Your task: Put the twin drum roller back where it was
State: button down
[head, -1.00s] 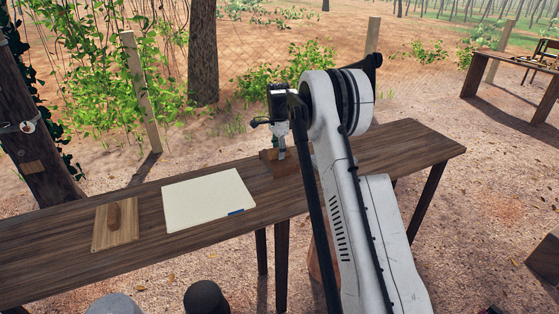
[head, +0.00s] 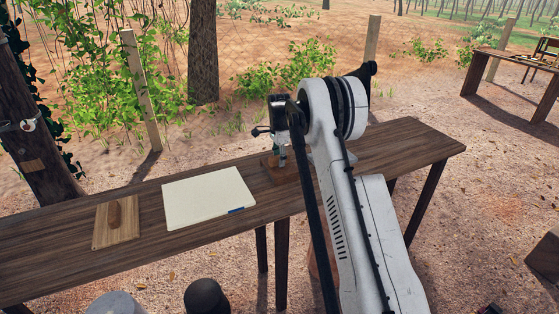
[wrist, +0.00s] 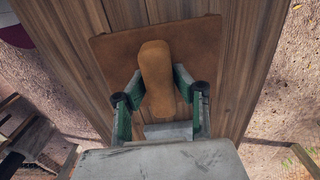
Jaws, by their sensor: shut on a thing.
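The thing in my gripper, which I take for the twin drum roller (wrist: 155,72), shows in the wrist view as a rounded, oblong tan-brown piece over a flat brown base (wrist: 210,45). My gripper (wrist: 159,100) is shut on its sides, with one green-and-grey finger at each side. In the head view my gripper (head: 281,164) points down at the brown base (head: 270,174), at or just above the table. No drums can be made out, and the underside is hidden.
The long wooden table (head: 60,245) also holds a pale sheet (head: 207,198) with a blue strip, left of my gripper. Further left lies a light wooden board (head: 103,235) with a brown oblong piece (head: 115,215). The table's right part looks clear where my arm does not cover it.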

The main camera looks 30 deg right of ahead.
jog(key=shift+s+f, duration=0.1)
jog(key=shift+f, duration=0.2)
jog(key=shift+f+b, duration=0.2)
jog(key=shift+b, duration=0.1)
jog(key=c, duration=1.8)
grip_release()
jog(key=shift+c, duration=0.2)
jog(key=o, duration=0.5)
jog(key=shift+f, duration=0.15)
jog(key=shift+c, duration=0.2)
